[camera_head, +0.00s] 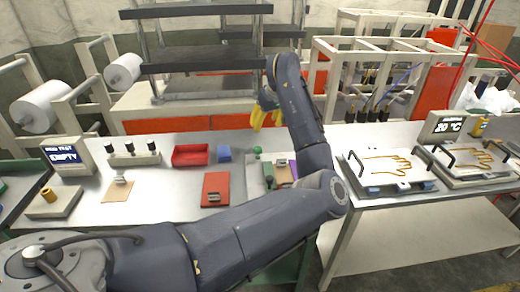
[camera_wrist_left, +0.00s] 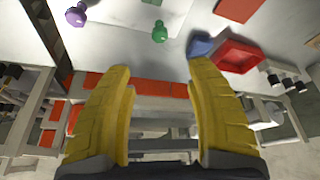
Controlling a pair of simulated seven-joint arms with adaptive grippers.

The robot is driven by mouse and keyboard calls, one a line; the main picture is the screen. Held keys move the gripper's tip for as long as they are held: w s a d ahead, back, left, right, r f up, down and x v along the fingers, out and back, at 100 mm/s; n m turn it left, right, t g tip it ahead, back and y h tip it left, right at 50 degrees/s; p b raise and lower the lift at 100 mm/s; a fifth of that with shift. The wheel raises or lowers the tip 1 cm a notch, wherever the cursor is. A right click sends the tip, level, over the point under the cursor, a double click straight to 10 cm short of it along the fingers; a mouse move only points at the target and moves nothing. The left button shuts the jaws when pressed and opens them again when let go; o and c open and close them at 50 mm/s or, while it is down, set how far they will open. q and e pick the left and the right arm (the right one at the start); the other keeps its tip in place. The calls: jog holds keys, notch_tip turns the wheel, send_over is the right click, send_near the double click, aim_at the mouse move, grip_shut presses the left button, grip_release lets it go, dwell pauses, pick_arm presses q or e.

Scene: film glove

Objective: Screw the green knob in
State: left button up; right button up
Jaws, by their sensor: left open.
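The green knob (camera_head: 257,152) is a small rounded knob on a stem, standing at the back of the table. It also shows in the left wrist view (camera_wrist_left: 160,33), beyond the gap between my fingertips and apart from them. My left gripper (camera_head: 264,119) has yellow fingers and hangs above the back edge of the table, near the knob. In the left wrist view its fingers (camera_wrist_left: 160,72) are spread apart with nothing between them. A purple knob (camera_wrist_left: 75,16) stands to the left of the green one there. My forearm partly hides the table area near the green knob.
A red tray (camera_head: 190,155) and a blue block (camera_head: 224,154) sit left of the knob. A red board (camera_head: 215,188) lies nearer. A small stand (camera_head: 133,154) with dark knobs is at the left. Glove plates (camera_head: 388,166) stand at the right.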

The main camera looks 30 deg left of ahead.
aim_at(258, 149)
pick_arm(q)
jog(key=x, duration=1.7)
jog(key=shift+a+r, duration=0.1)
jog(key=shift+o, duration=0.3)
grip_shut()
